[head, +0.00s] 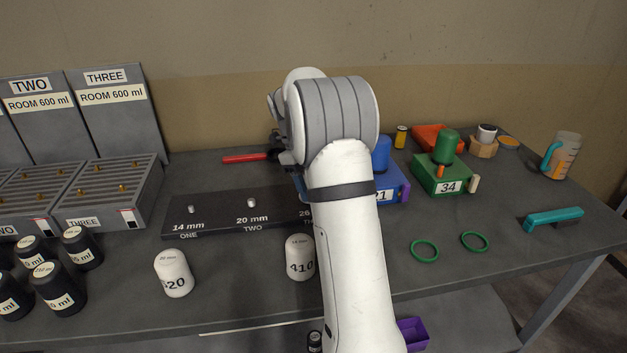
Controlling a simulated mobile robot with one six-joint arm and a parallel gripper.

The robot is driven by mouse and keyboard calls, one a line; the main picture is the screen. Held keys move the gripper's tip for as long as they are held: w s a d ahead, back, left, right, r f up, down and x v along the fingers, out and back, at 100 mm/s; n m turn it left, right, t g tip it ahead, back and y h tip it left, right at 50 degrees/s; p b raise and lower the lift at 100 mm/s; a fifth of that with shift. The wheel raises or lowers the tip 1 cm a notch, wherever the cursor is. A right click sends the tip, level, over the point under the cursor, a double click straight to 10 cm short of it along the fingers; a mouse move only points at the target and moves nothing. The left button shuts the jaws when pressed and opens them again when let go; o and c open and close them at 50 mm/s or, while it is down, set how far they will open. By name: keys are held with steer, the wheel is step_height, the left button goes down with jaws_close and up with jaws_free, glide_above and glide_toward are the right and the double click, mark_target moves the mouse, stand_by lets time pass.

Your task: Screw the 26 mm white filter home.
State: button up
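A dark mounting rail (215,222) lies mid-table, with small posts above the labels 14 mm ONE and 20 mm TWO. A third label starting with 26 is partly behind my arm, and its post is hidden. A white filter marked 410 (300,258) stands upright in front of the rail, left of my arm. Another white filter, its number ending in 20 (174,273), stands upright farther left.
A red-handled tool (245,158) lies behind the rail. Black filters (82,248) and grey racks (130,185) crowd the left. Blue (391,188) and green (440,174) blocks stand right of my arm. Green rings (424,251) and a teal tool (553,219) lie front right, with bare table between.

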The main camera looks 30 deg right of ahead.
steer(key=o, duration=1.2)
